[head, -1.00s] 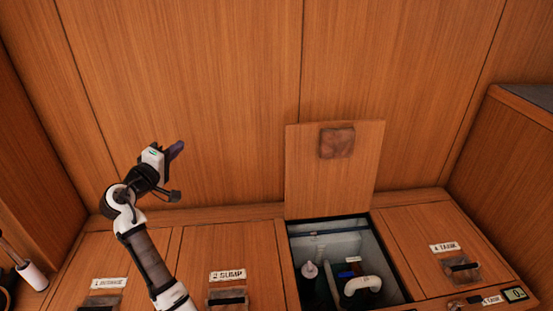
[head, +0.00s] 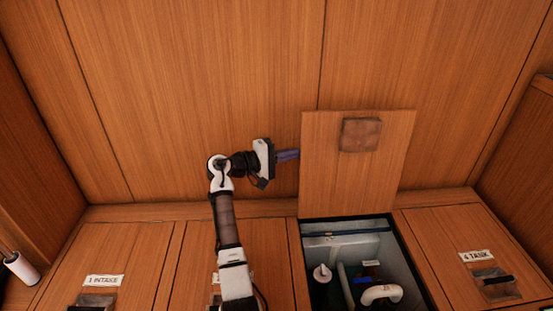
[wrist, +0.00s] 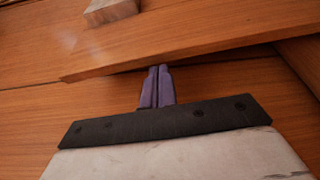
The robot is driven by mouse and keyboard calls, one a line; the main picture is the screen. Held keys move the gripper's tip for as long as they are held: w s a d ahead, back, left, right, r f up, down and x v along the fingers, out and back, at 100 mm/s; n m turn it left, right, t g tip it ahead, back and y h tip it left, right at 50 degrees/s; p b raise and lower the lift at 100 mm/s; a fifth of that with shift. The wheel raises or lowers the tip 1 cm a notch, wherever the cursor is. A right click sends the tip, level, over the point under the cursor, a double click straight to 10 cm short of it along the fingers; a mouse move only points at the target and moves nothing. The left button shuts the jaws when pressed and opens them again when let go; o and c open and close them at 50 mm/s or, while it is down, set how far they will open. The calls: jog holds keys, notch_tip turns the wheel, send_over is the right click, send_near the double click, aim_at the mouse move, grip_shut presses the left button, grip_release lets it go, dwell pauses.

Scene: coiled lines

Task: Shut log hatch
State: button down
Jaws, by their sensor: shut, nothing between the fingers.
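The open hatch lid (head: 340,185) stands upright behind its opening, with a brown square block (head: 361,134) near its top. It also shows in the wrist view (wrist: 190,42), its edge running across just beyond my fingertips. Below it the open compartment (head: 318,228) shows white pipes and a blue part inside. No label reading "log" is legible on this hatch. My gripper (head: 297,155) is shut and empty, at the lid's left edge. In the wrist view its purple fingers (wrist: 157,72) are together and reach to the lid's edge; I cannot tell whether they touch it.
Closed hatches lie on both sides: "1 INTAKE" (head: 105,281) at left, and "4 TANK" (head: 477,256) at right. My arm covers much of the hatch between. A wood wall (head: 200,90) stands behind. A white cylinder (head: 22,268) is at far left.

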jog(key=shift+w+d, duration=0.3)
jog(key=shift+d, duration=0.35)
jog(key=shift+s, duration=0.2)
